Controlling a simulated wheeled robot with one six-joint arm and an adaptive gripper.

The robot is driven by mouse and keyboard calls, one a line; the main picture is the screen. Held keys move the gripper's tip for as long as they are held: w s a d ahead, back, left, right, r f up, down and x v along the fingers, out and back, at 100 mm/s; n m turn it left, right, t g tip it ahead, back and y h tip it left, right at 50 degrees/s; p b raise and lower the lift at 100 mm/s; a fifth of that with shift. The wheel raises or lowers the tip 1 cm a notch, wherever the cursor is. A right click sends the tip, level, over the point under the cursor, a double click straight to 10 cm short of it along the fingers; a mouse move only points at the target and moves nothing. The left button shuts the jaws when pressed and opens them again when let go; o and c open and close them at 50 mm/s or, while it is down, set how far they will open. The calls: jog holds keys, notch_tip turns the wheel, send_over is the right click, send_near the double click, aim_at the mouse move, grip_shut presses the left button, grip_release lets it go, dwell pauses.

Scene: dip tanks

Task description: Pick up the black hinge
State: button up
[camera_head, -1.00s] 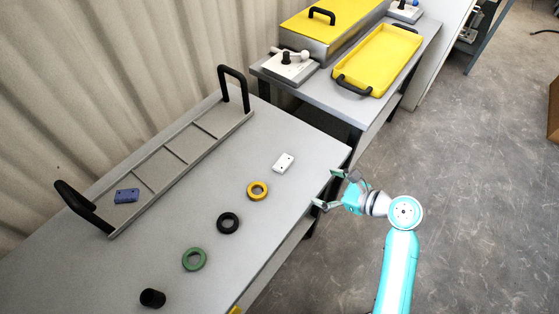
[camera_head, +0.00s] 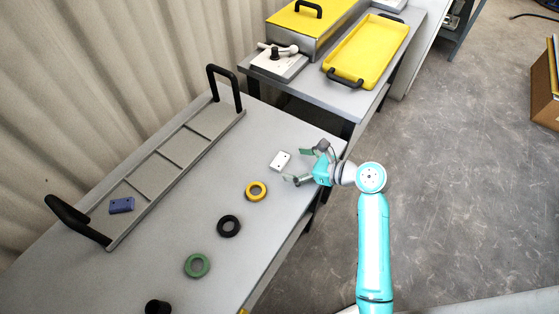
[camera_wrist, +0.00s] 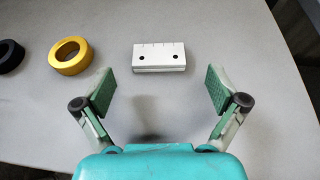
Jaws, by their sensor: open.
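I see no black hinge in these views. A white block with two dark holes (camera_head: 280,160), hinge-like, lies on the grey table near its right end. It also shows in the wrist view (camera_wrist: 160,60), just beyond and between the fingers. A blue block with holes (camera_head: 121,205) lies in the left compartment of the long grey rack (camera_head: 172,155). The black things on the table are a ring (camera_head: 229,226) and a short cylinder (camera_head: 158,307). My gripper (camera_head: 299,166) is open and empty at the table's right edge, its fingertips pointing at the white block and apart from it.
A yellow ring (camera_head: 256,191) and a green ring (camera_head: 197,265) lie in a row with the black ring. The rack has tall black handles. Behind stands another table with a yellow tray (camera_head: 365,50) and a yellow-lidded tank (camera_head: 310,22).

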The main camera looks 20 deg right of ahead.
aim_at(280, 160)
jog(key=shift+x, duration=1.95)
jog(key=shift+a+r, duration=0.1)
jog(key=shift+r, duration=0.1)
jog(key=c, duration=1.5)
